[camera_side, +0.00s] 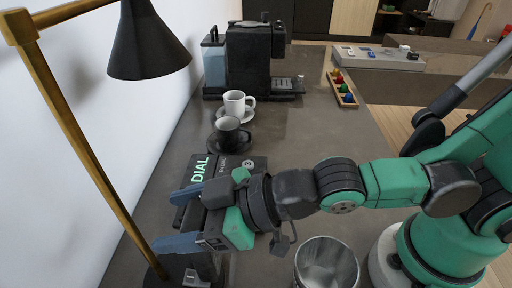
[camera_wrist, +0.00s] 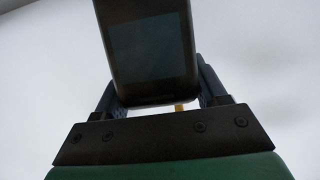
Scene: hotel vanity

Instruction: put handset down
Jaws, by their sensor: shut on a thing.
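My gripper (camera_side: 176,218) points left toward the wall, its two blue-grey fingers apart with the handset between them. In the side view the handset is hard to make out among the dark parts around the fingers. A dark block marked "DIAL" (camera_side: 228,167) lies on the counter just behind my gripper, partly hidden by it. I cannot tell whether the handset touches anything below.
A brass lamp (camera_side: 82,140) with a black shade stands at left, close to my gripper. A metal bin (camera_side: 327,264) is in front.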

